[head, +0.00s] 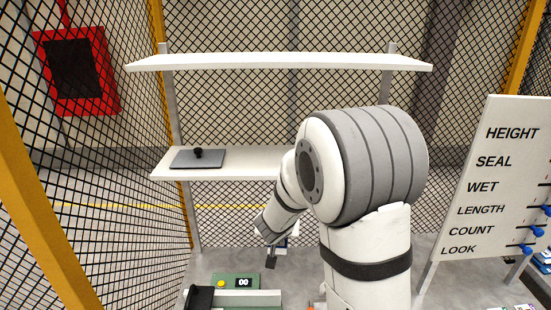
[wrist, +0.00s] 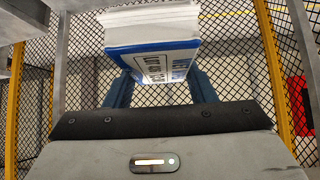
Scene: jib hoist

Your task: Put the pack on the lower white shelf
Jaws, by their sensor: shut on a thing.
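The pack (wrist: 155,45) is white with a blue face and printed lettering. It fills the upper middle of the wrist view. My gripper (wrist: 162,84) has its blue fingers on either side of the pack and is shut on it. In the head view my gripper (head: 271,258) points down, below the front of the lower white shelf, and my arm hides most of the pack. The lower white shelf (head: 255,160) stands behind my arm, which covers its right part.
A grey plate with a black knob (head: 197,158) lies on the left of the lower shelf. An upper white shelf (head: 280,62) hangs above. Mesh fencing surrounds the shelves. A label board (head: 490,190) stands at right, and a green counter box (head: 238,282) sits low in front.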

